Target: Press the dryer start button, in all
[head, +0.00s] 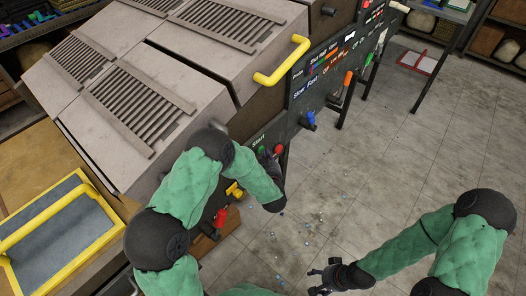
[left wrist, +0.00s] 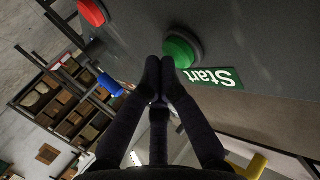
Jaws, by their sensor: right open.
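The green start button (left wrist: 182,51) sits on the grey dryer panel beside a green "Start" label (left wrist: 212,77), upside down in the left wrist view. In the head view the button (head: 261,150) shows just above my left gripper (head: 268,160). My left gripper (left wrist: 160,66) is shut and empty, its fingertips together at the button's edge; I cannot tell whether they touch it. A red button (left wrist: 92,12) is on the same panel, also in the head view (head: 278,150). My right gripper (head: 322,277) is open and empty, low over the floor.
A yellow handle (head: 282,62) juts from the dryer housing above the buttons. A panel (head: 325,65) with labels, a blue knob (head: 310,119) and coloured levers stands to the right. A yellow-framed tray (head: 55,235) is at lower left. The tiled floor at right is mostly clear.

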